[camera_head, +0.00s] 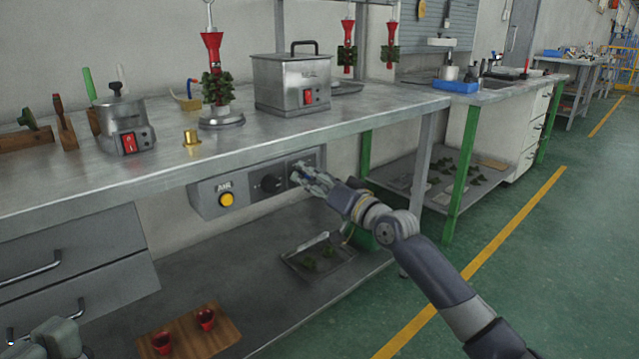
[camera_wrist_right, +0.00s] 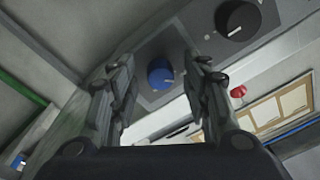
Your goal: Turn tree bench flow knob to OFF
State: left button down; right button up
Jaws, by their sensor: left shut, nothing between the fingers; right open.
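The control panel (camera_head: 207,197) hangs under the front edge of the steel tree bench (camera_head: 330,112). It carries a yellow button (camera_head: 227,199) and a black knob (camera_head: 271,183); the black knob (camera_wrist_right: 238,18) also shows in the right wrist view. A blue knob (camera_wrist_right: 160,73) sits on the same panel, between my right gripper's spread fingers in that view. I cannot tell whether they touch it. My right gripper (camera_head: 300,176) is open at the panel's right end. My left gripper (camera_head: 48,342) shows partly in the bottom left corner, shut and away from the panel. Knob labels are unreadable.
A wax pot (camera_head: 122,120), a brass cup (camera_head: 191,140) and a steel box (camera_head: 292,84) stand on the bench. A lower shelf holds a tray (camera_head: 345,262) and a wooden board (camera_head: 228,334) with red cups. A green bench leg (camera_head: 366,155) stands near my right arm.

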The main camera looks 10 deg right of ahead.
jog(key=v, duration=1.2)
jog(key=shift+f, duration=0.1)
